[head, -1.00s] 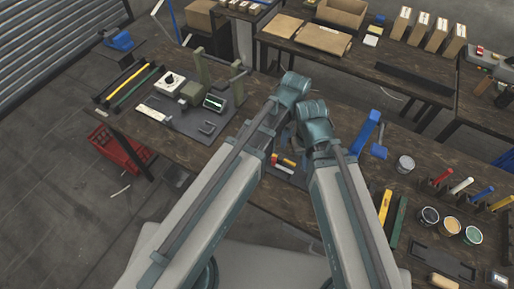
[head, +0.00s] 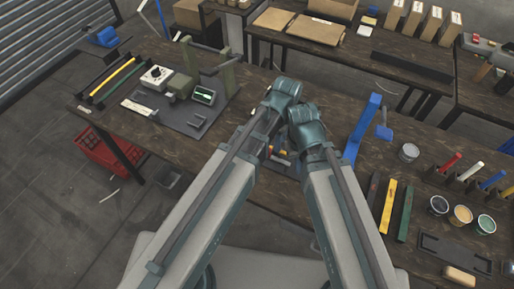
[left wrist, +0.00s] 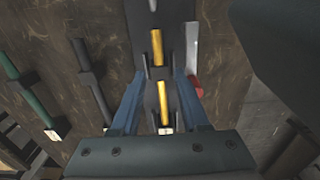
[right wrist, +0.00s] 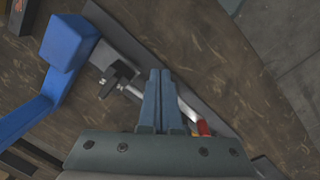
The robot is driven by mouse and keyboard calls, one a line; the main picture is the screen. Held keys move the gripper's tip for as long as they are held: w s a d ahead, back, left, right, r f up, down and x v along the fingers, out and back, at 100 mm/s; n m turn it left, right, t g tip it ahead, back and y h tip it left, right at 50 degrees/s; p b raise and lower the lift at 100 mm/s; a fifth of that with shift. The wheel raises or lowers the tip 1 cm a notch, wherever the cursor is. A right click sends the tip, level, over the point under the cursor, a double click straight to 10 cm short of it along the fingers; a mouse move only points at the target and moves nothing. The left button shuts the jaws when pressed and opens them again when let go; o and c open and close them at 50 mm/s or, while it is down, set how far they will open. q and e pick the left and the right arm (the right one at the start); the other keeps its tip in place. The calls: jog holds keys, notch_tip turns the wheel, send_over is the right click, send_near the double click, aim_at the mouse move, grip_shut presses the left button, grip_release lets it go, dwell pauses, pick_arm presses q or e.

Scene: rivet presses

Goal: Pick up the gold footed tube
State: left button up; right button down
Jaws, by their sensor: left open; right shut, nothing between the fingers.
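Two gold lengths show in line in the left wrist view, the upper one (left wrist: 157,46) and the lower one (left wrist: 163,100), with dark holders beside them; I cannot tell whether they are one tube or two. The lower one has a pale end at the bottom. My left gripper (left wrist: 160,88) is open, its blue fingers on either side of the lower gold length. Whether they touch it I cannot tell. My right gripper (right wrist: 160,78) is shut and empty above the bench. In the head view my arms hide most of this spot.
A blue press (head: 362,130) stands right of my arms, also in the right wrist view (right wrist: 70,45). A white-and-red tool (right wrist: 203,128) lies close to my right fingers. A green press (head: 215,75) stands at left. Yellow (head: 388,205) and green (head: 405,215) bars lie at right.

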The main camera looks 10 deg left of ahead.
pick_arm(q)
notch_tip(320, 180, down, 5)
jog(key=b, duration=0.5)
jog(key=shift+w+a+f, duration=0.15)
jog(key=shift+f, duration=0.05)
pick_arm(e)
notch_tip(320, 180, down, 5)
jog(key=shift+f, duration=0.2)
pick_arm(q)
jog(key=shift+r, duration=0.1)
pick_arm(e)
jog(key=shift+r, duration=0.1)
pick_arm(q)
jog(key=shift+c, duration=0.2)
grip_shut()
